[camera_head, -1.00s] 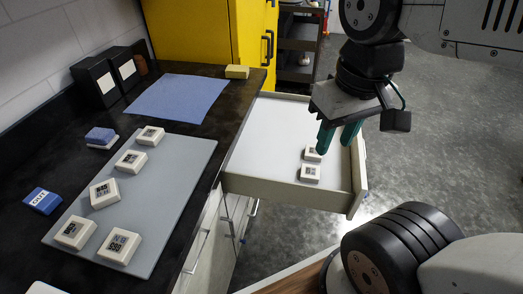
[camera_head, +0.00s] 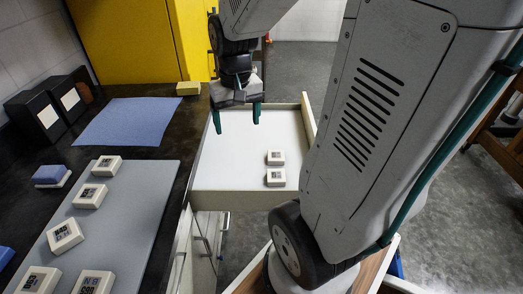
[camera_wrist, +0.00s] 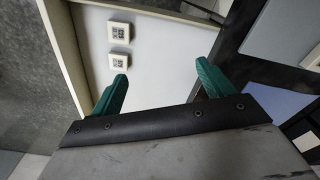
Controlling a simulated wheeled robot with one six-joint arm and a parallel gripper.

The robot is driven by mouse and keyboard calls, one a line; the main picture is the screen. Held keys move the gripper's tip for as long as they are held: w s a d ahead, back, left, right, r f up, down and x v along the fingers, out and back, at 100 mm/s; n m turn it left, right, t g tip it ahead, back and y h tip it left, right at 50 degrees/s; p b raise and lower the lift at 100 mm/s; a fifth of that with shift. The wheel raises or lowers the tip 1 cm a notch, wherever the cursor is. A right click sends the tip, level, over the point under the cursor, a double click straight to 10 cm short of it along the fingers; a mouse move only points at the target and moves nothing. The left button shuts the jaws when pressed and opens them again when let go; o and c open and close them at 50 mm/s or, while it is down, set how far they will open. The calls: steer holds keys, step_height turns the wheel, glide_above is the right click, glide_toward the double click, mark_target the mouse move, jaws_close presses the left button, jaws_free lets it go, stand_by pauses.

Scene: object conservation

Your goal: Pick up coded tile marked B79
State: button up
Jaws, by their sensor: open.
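Two white coded tiles lie in the open drawer (camera_head: 230,150), a farther one (camera_head: 275,158) and a nearer one (camera_head: 275,178). Both also show in the wrist view, one (camera_wrist: 119,31) above the other (camera_wrist: 119,60). Several similar tiles sit on the grey mat, such as this one (camera_head: 65,236) and this one (camera_head: 90,196). The codes are too small to read, so I cannot tell which is B79. My gripper (camera_head: 236,118) is open and empty above the drawer's far left part, beyond and left of its tiles. Its green fingers (camera_wrist: 162,70) frame nothing but drawer floor.
The dark counter holds the grey mat (camera_head: 135,230), a blue sheet (camera_head: 125,122), a yellow block (camera_head: 188,88), black boxes (camera_head: 65,100) and a blue block on a white base (camera_head: 50,175). A yellow cabinet (camera_head: 130,40) stands behind. The drawer walls (camera_head: 237,200) surround the tiles.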

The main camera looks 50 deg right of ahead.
steer(key=w+d+f+m, duration=0.1)
steer(key=d+f+m, duration=0.2)
steer(key=d+f, duration=0.7)
steer(key=m, duration=0.2)
glide_above(276, 155)
steer(key=shift+g, duration=0.3)
step_height(276, 155, down, 6)
steer(key=shift+r, duration=0.1)
step_height(276, 155, down, 8)
steer(key=shift+r, duration=0.1)
steer(key=c, duration=1.2)
steer(key=shift+o, duration=0.2)
